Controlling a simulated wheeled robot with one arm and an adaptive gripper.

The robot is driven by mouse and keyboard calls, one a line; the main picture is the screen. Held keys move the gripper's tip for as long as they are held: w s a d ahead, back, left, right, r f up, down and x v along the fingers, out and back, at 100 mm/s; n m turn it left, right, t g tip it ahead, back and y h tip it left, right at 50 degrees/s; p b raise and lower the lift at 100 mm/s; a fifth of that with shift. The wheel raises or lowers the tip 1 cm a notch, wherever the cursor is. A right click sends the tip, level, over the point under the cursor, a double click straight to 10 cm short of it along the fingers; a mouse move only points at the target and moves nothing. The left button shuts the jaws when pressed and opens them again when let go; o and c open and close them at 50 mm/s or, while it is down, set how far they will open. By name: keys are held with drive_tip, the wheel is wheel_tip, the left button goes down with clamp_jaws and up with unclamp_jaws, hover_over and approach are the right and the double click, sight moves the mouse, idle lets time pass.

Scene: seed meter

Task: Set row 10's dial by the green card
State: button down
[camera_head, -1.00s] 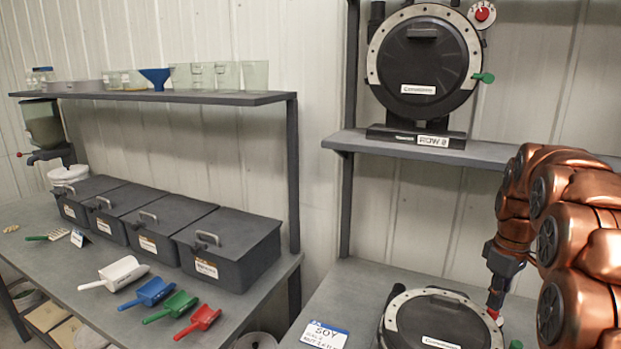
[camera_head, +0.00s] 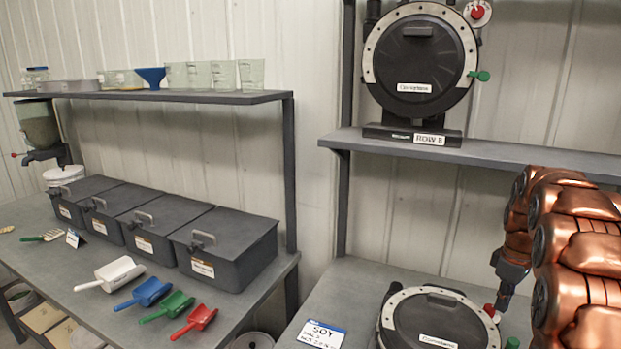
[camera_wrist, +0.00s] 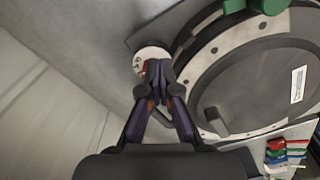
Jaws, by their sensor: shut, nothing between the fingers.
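A round black seed meter (camera_head: 436,320) with a pale ring sits low on the right bench, cut off by the frame's bottom; no row label on it shows. Its dial (camera_head: 490,311) has a red knob at the upper right of the ring. In the wrist view the dial is a white disc (camera_wrist: 143,63) with red at its centre, partly hidden by my fingers. My gripper (camera_head: 501,303) is shut and empty, its tips right at the dial; I cannot tell whether they touch the knob. In the wrist view the closed fingertips (camera_wrist: 158,70) overlap the dial's edge. I see no green card.
A blue-and-white SOY card (camera_head: 322,334) lies left of the low meter. A second meter (camera_head: 420,60), labelled ROW 8, stands on the shelf (camera_head: 480,154) above. Lidded bins (camera_head: 222,248) and coloured scoops (camera_head: 172,307) fill the left bench.

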drive_tip(key=shift+f+b, duration=0.55)
drive_tip(key=shift+f, duration=0.85)
drive_tip(key=shift+w, duration=0.2)
drive_tip(key=shift+w+d+b, duration=0.35)
drive_tip(key=shift+d+b, duration=0.2)
drive_tip(key=shift+d, duration=0.05)
drive_tip(key=shift+w+d+r, duration=0.1)
drive_tip(key=shift+w+d, duration=0.1)
drive_tip(key=shift+w, duration=0.1)
drive_tip(key=shift+s+d, duration=0.2)
drive_tip(key=shift+d, duration=0.1)
idle(0.4)
wheel_tip(320, 180, up, 6)
drive_tip(key=p, duration=0.2)
hover_over(498, 318)
drive_tip(key=shift+s+d, duration=0.25)
drive_tip(key=shift+d, duration=0.15)
drive_tip(key=shift+a, duration=0.1)
